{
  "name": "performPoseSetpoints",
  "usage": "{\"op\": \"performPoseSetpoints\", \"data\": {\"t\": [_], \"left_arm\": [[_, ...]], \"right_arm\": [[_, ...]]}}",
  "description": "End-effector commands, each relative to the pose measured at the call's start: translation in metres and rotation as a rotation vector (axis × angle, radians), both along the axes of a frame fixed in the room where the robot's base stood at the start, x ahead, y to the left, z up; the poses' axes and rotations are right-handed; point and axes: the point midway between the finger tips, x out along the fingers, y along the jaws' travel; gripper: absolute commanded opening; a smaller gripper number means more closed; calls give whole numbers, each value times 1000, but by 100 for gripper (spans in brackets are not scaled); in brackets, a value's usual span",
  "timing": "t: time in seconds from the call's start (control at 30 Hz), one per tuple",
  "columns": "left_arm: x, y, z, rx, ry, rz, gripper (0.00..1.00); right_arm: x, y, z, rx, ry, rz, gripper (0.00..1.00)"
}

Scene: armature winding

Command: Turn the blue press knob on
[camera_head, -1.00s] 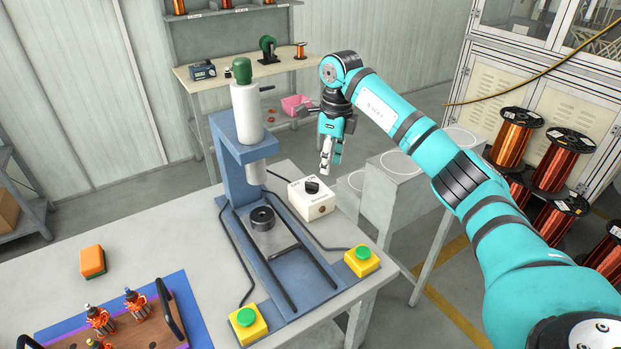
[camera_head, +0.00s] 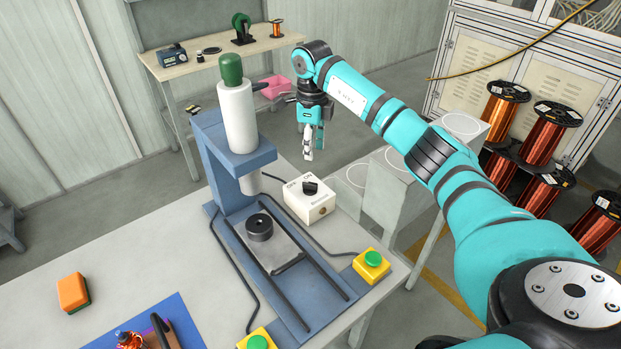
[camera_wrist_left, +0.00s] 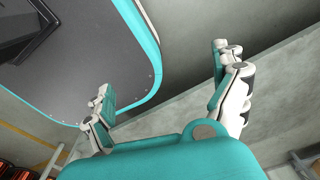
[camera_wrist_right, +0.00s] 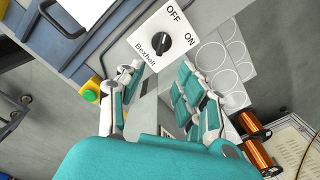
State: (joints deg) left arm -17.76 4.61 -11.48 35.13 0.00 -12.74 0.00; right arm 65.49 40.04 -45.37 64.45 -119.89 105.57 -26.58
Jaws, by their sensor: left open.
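The blue press (camera_head: 235,155) stands on the grey table. Beside its right side is a white switch box (camera_head: 312,206) with a black rotary knob (camera_head: 310,187) on top. In the right wrist view the knob (camera_wrist_right: 163,41) sits below the OFF and ON labels; I cannot tell its exact setting. My right gripper (camera_head: 308,157) points down just behind the box in the head view, apart from the knob. In the right wrist view its fingers (camera_wrist_right: 158,75) are spread and empty. My left gripper (camera_wrist_left: 162,75) is open and empty, seen only in the left wrist view.
Yellow boxes with green buttons (camera_head: 372,260) stand at the press's front corners. Grey stepped stands (camera_head: 395,195) rise right of the table. Copper spools (camera_head: 540,140) stand at far right.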

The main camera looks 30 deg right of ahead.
Motion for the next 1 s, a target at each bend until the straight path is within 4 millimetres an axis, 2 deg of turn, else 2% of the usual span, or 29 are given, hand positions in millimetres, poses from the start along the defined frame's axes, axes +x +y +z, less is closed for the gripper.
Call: {"op": "performPoseSetpoints", "data": {"t": [0.1,0.2,0.5,0.7,1.0], "left_arm": [[-9,0,8,1,12,0,97],[-6,0,13,1,9,0,97],[26,-3,25,-5,-41,1,97],[20,-2,26,-4,-32,1,97],[9,-1,25,-2,-14,1,97]], "right_arm": [[-1,1,-26,1,7,1,36],[-1,1,-48,1,5,1,36],[0,1,-104,2,3,1,36],[0,0,-121,0,0,0,36],[1,0,-123,-1,-1,1,36]]}}
